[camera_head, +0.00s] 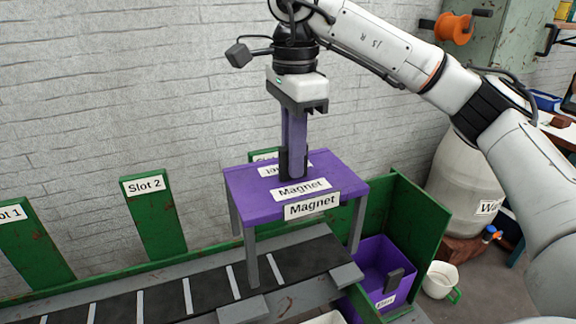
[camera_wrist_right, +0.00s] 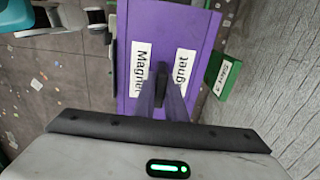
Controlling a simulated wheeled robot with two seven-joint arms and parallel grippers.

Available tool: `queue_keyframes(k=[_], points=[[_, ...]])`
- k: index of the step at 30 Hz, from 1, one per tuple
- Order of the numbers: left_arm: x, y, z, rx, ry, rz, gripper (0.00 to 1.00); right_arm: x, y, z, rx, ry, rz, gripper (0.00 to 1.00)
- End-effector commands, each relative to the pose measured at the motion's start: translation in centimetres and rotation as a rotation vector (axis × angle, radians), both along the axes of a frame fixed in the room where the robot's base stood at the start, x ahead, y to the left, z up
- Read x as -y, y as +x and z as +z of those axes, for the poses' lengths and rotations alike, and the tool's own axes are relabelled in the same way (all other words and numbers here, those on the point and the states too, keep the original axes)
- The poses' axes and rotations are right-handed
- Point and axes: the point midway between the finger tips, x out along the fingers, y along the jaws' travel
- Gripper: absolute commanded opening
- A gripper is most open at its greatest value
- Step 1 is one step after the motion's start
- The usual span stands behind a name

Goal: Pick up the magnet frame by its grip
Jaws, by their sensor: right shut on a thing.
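The magnet frame (camera_head: 332,180) is a purple plate with grey legs and white "Magnet" labels, standing over the dark belt. Its top looks level, and its near leg reaches down to the belt; I cannot tell whether the feet touch. My right gripper (camera_head: 293,168) points straight down at the middle of the plate, shut on the frame's dark upright grip (camera_wrist_right: 161,72). The fingers hide part of the grip. The purple plate (camera_wrist_right: 200,30) and two labels also show in the right wrist view. My left gripper is not in view.
The belt (camera_head: 115,312) with white stripes runs left along green slot boards, including "Slot 2" (camera_head: 154,218). A purple bin (camera_head: 372,262) holding a dark object stands right of the frame. A white bucket (camera_head: 440,280) and a large pale barrel (camera_head: 455,185) stand farther right.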

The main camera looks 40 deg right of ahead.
Motion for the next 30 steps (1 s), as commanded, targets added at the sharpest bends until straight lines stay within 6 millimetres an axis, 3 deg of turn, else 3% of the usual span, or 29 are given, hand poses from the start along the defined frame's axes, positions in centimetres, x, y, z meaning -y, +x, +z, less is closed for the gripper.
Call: queue_keyframes(k=[30], points=[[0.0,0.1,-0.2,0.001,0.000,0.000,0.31,-3.2,-13.6,0.0,0.003,0.000,-0.001,0.00]])
